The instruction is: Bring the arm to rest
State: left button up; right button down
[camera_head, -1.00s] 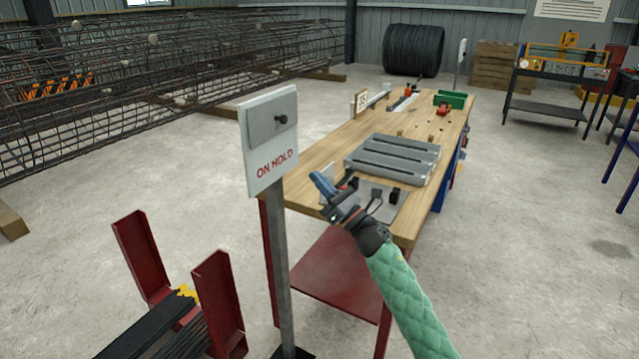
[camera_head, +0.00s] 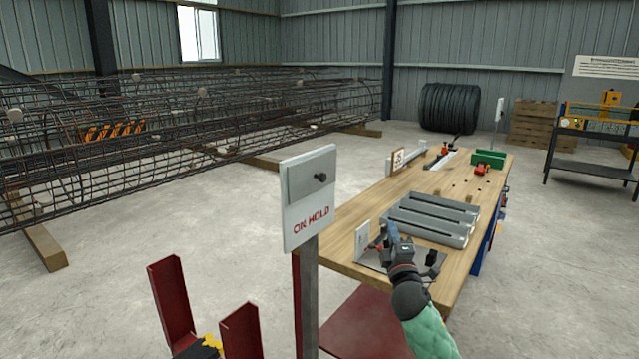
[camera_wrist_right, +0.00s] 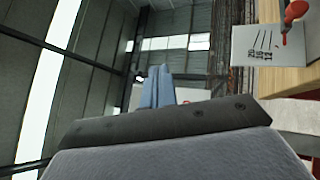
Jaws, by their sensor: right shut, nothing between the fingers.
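My right arm, in a green quilted sleeve, comes in from the bottom right of the head view. Its right gripper (camera_head: 390,232) is over the near end of the wooden workbench (camera_head: 345,222), close to the grey slotted tray (camera_head: 432,216). Its blue fingers are together with nothing between them. In the right wrist view the blue fingertips (camera_wrist_right: 158,85) point toward the upper wall and windows, and nothing is held. My left gripper is not in view.
An "ON HOLD" sign (camera_head: 309,197) on a post stands just left of the bench. Red uprights (camera_head: 172,300) stand at bottom left. A long rebar cage (camera_head: 200,120) lies behind. Floor to the right is open.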

jog(key=s+f+m+g+h+p, duration=0.2)
jog(key=s+f+m+g+h, duration=0.1)
jog(key=s+f+m+g, duration=1.05)
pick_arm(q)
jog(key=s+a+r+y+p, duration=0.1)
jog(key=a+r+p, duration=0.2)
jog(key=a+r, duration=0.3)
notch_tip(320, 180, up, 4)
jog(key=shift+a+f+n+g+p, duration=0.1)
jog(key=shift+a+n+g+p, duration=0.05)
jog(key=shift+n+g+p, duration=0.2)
pick_arm(e)
jog(key=s+a+f+m+g+y, duration=0.1)
jog(key=s+f+g, duration=0.1)
jog(key=s+f, duration=0.5)
jog(key=s+a+f+m+g+y, duration=0.1)
jog(key=s+f, duration=0.6)
jog(key=s, duration=1.3)
jog(key=s+a+f+m+g+y, duration=0.1)
jog(key=s+f+g, duration=0.3)
jog(key=s, duration=0.9)
notch_tip(320, 180, down, 4)
jog(key=shift+s+a+r, duration=0.15)
jog(key=shift+a+r, duration=0.1)
jog(key=shift+a, duration=0.65)
